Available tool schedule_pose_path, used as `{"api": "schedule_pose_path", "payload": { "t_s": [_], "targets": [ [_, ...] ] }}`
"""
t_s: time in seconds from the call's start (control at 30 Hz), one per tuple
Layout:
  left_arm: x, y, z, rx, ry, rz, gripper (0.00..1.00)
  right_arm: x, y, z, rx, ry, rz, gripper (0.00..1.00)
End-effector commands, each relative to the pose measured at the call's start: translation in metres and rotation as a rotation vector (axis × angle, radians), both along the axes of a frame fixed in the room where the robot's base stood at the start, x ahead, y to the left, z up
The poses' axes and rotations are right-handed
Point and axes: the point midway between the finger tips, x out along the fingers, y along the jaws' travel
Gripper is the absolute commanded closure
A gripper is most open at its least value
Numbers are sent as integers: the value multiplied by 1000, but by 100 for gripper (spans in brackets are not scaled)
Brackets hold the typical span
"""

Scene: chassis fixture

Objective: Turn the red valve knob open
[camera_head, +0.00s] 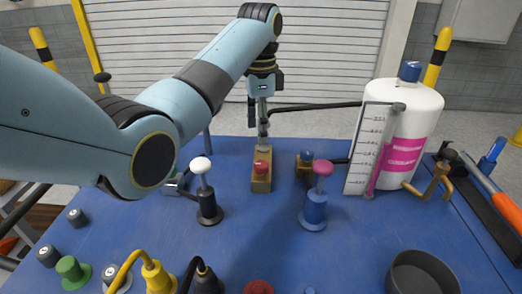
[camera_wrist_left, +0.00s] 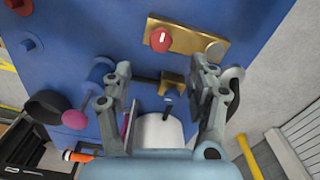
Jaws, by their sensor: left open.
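The red valve knob (camera_head: 261,167) sits on a brass block (camera_head: 261,184) near the back middle of the blue panel. In the left wrist view the red knob (camera_wrist_left: 160,39) shows a white mark on its top, on the brass plate (camera_wrist_left: 190,40). My left gripper (camera_head: 263,132) hangs from above, just behind the knob in the head view. Its fingers (camera_wrist_left: 160,78) are spread and empty in the wrist view, with the knob beyond the tips and apart from them. My right gripper is in neither view.
A magenta-topped blue valve (camera_head: 314,207) and a white-topped black one (camera_head: 206,202) flank the knob. A white tank (camera_head: 418,120) with a gauge stands at right. A dark cup (camera_head: 420,275) and yellow connectors (camera_head: 155,278) are at the front. The middle panel is clear.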

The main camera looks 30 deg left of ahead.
Motion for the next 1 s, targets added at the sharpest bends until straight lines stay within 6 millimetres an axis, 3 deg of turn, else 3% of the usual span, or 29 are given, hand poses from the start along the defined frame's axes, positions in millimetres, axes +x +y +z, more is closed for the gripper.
{"api": "schedule_pose_path", "payload": {
  "t_s": [0.17, 0.4, 0.6, 0.8, 1.0],
  "targets": [
    [-1, 0, -17, -1, 6, -1, 41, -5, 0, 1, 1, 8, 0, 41],
    [-1, 0, -64, -1, 6, -1, 41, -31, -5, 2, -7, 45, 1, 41],
    [-1, 0, -96, -1, 3, -1, 41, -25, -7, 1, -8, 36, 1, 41],
    [-1, 0, -107, -1, 1, -1, 41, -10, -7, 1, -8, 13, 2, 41],
    [-1, 0, -107, 0, 0, -1, 41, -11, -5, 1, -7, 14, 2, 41]
  ]
}}
